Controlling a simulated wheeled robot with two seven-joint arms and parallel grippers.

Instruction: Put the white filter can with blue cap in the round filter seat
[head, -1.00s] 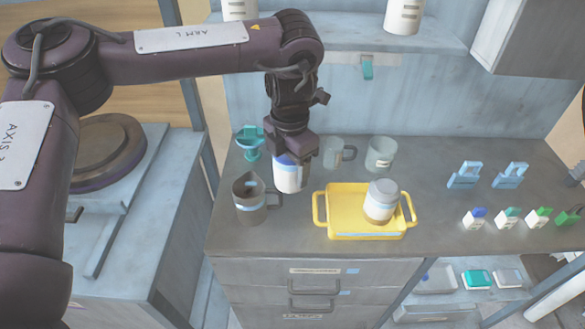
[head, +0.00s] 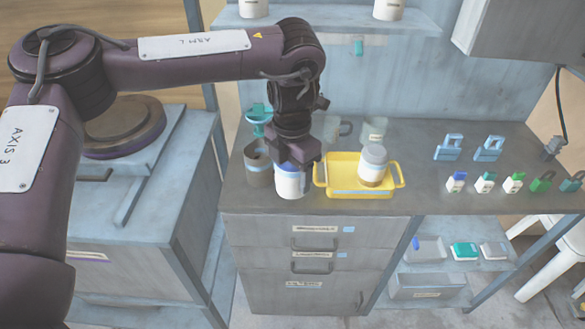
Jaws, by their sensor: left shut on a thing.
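The white filter can with blue cap (head: 290,184) hangs upright below my left gripper (head: 291,163). The gripper is shut on its top and hides most of the blue cap. The can is over the front part of the grey counter, between a dark jug and a yellow tray; whether its base touches the counter is hard to tell. A round dark brown disc-shaped piece (head: 123,127) sits on the light blue bench at the left, partly behind my arm; I cannot tell whether it is the round filter seat. My right gripper is not in view.
The dark jug (head: 258,165) stands just left of the held can. A teal funnel-like piece (head: 258,116) and clear cups are behind. Small coloured items line the counter's right.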

